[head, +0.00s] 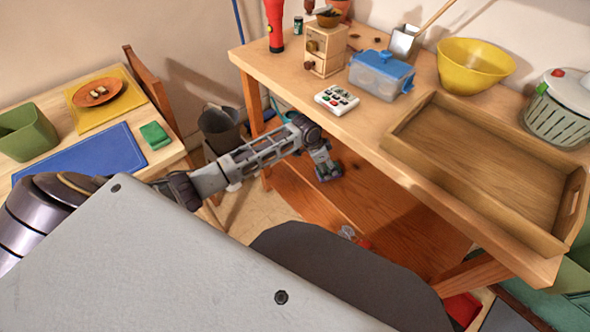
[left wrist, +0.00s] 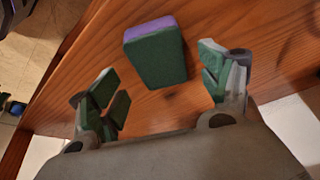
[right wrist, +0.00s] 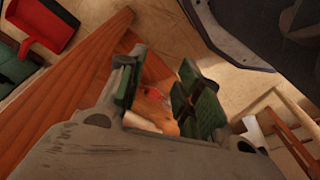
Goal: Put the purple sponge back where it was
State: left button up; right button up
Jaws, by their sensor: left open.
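The purple sponge (left wrist: 155,55) shows in the left wrist view, with a dark green face and a purple edge. It appears to rest on reddish-brown wooden boards (left wrist: 275,65). My left gripper (left wrist: 160,66) is open around it, with a finger to each side and a clear gap between each finger and the sponge. In the head view my left gripper (head: 325,167) is over the lower shelf (head: 375,215) of the right-hand table, and I cannot make out the sponge there. My right gripper (right wrist: 160,85) is open, with nothing held between its fingers.
The tabletop (head: 340,125) above the shelf holds a wooden tray (head: 470,165), a blue-lidded box (head: 380,73) and a yellow bowl (head: 472,65). Its front edge is close to my left arm. Another table has a blue mat (head: 85,158) and green sponge (head: 155,135). A red dustpan (right wrist: 45,20) lies below.

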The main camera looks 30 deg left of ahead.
pick_arm(q)
jog(key=shift+s+a+r, duration=0.25)
jog(key=shift+r, duration=0.2)
jog(key=s+a+p, duration=0.2)
jog(key=s+a, duration=0.6)
jog(key=shift+s, duration=0.35)
pick_arm(e)
notch_tip(320, 180, down, 7)
jog(key=d, duration=0.1)
jog(key=shift+d+t, duration=0.3)
jog(key=shift+d, duration=0.1)
pick_arm(q)
jog(key=shift+d+f, duration=0.1)
pick_arm(e)
jog(key=shift+s+f, duration=0.2)
jog(key=shift+s, duration=0.15)
pick_arm(q)
jog(key=shift+f, duration=0.1)
pick_arm(e)
jog(key=shift+s, duration=0.1)
